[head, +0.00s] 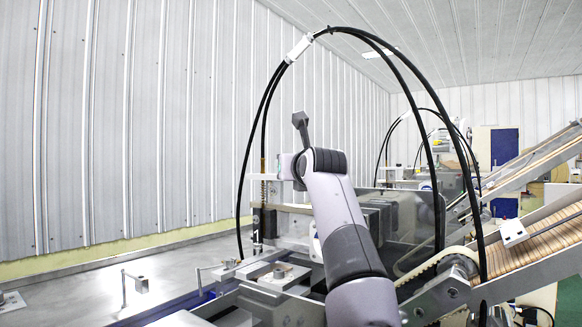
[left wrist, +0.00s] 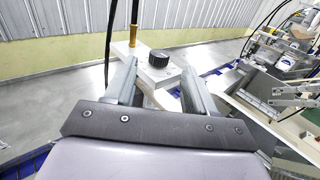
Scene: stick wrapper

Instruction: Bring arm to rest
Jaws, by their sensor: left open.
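In the left wrist view, my left gripper (left wrist: 159,68) is open, with its two grey fingers apart. Beyond and between the fingers show a white plate (left wrist: 124,48) and a round black knob (left wrist: 159,63). I see no object held between the fingers, and I cannot tell how far off the plate is. In the head view a grey and white arm of mine (head: 338,215) rises from the bottom centre over the machine. No second arm shows.
A machine with metal plates (head: 275,275) and dark cables (head: 245,165) arching overhead surrounds the arm. An inclined conveyor (head: 540,243) stands at the right. A flat grey surface (head: 60,295) at left is mostly clear, before a corrugated wall (head: 110,120).

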